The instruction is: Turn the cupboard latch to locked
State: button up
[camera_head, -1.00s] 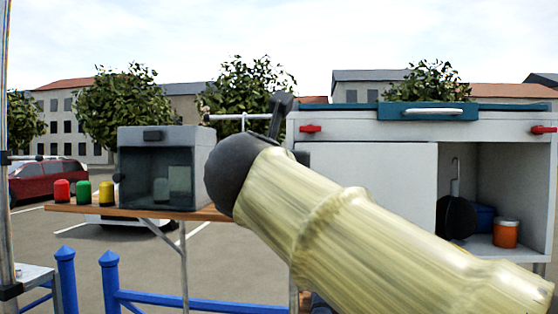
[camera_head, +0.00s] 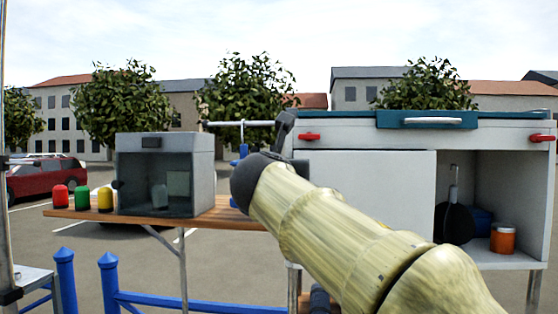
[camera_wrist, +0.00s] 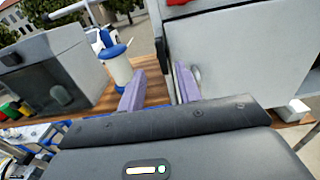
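The white cupboard unit (camera_head: 365,200) stands at the right in the head view, its right bay open. Red latch-like handles sit at its upper left (camera_head: 309,137) and upper right (camera_head: 543,137). I cannot tell which part is the task's latch. In the wrist view, the unit's pale side (camera_wrist: 235,65) is at the right, with a bit of red at the top edge. My gripper (camera_wrist: 159,84) is open, its two purple fingers apart and nothing seen between them but the wooden shelf behind. A pale rounded part (camera_wrist: 196,75) shows beside the right finger, partly hidden.
A grey box with a dark glass front (camera_head: 165,175) stands on the wooden shelf (camera_head: 150,216), beside red, green and yellow jars. A white and blue cylinder (camera_wrist: 117,66) stands near my left finger. Blue railings (camera_head: 190,303) run along the front. An orange jar (camera_head: 503,239) sits in the open bay.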

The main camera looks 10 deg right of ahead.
jog(key=p+x, duration=0.3)
jog(key=x, duration=0.6)
jog(key=shift+w+f, duration=0.1)
grip_shut()
